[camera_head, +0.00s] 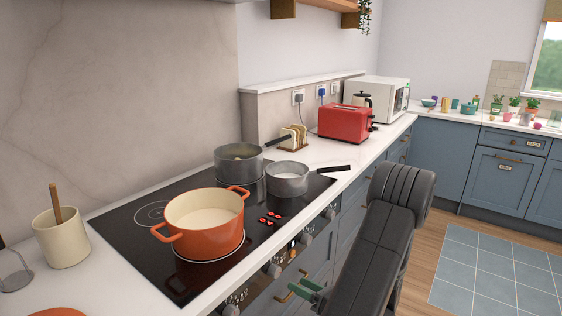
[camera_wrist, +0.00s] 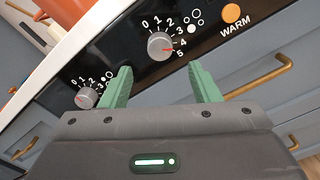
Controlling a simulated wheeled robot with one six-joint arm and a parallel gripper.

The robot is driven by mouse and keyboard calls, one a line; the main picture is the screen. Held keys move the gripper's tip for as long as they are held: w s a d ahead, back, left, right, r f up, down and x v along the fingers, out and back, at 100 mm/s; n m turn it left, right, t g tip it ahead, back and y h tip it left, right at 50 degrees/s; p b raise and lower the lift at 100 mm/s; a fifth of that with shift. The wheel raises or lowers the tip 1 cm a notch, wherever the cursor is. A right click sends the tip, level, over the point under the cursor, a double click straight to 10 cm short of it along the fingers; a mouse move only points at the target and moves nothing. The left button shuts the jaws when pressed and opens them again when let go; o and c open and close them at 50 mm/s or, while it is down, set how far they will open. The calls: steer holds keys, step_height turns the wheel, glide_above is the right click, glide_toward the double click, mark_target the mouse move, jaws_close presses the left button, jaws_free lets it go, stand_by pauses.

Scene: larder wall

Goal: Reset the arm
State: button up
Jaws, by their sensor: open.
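In the head view my arm reaches down at the lower right, in front of the stove. My gripper (camera_wrist: 162,88) shows in the wrist view with its two green fingers spread apart and nothing between them. A second grey knob (camera_wrist: 87,97) sits to the left, close to the left finger. I cannot tell whether a finger touches the panel.
An orange pot (camera_head: 205,222) and two grey saucepans, one on the right (camera_head: 288,180) and one behind (camera_head: 236,160), stand on the black hob (camera_head: 128,238). A red toaster (camera_head: 345,122) stands farther back. Brass drawer handles (camera_wrist: 272,78) stick out near the gripper. The floor at right is clear.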

mark_target(278, 273)
steer(key=x, duration=0.7)
steer(key=shift+w+a+p, duration=0.15)
steer(key=shift+a+p, duration=0.15)
steer(key=shift+d+f+n+b, duration=0.1)
steer(key=shift+f+n+b, duration=0.15)
steer(key=shift+n+b, duration=0.4)
steer(key=n+b, duration=0.4)
steer(key=shift+n, duration=0.25)
steer(key=n+b, duration=0.3)
steer(key=shift+n+b, duration=0.3)
steer(key=shift+n, duration=0.1)
steer(key=n+b, duration=0.5)
steer(key=shift+n, duration=0.4)
steer(key=n+b, duration=0.2)
steer(key=n, duration=0.1)
steer(key=shift+r, duration=0.2)
steer(key=shift+n, duration=0.3)
steer(key=shift+r, duration=0.1)
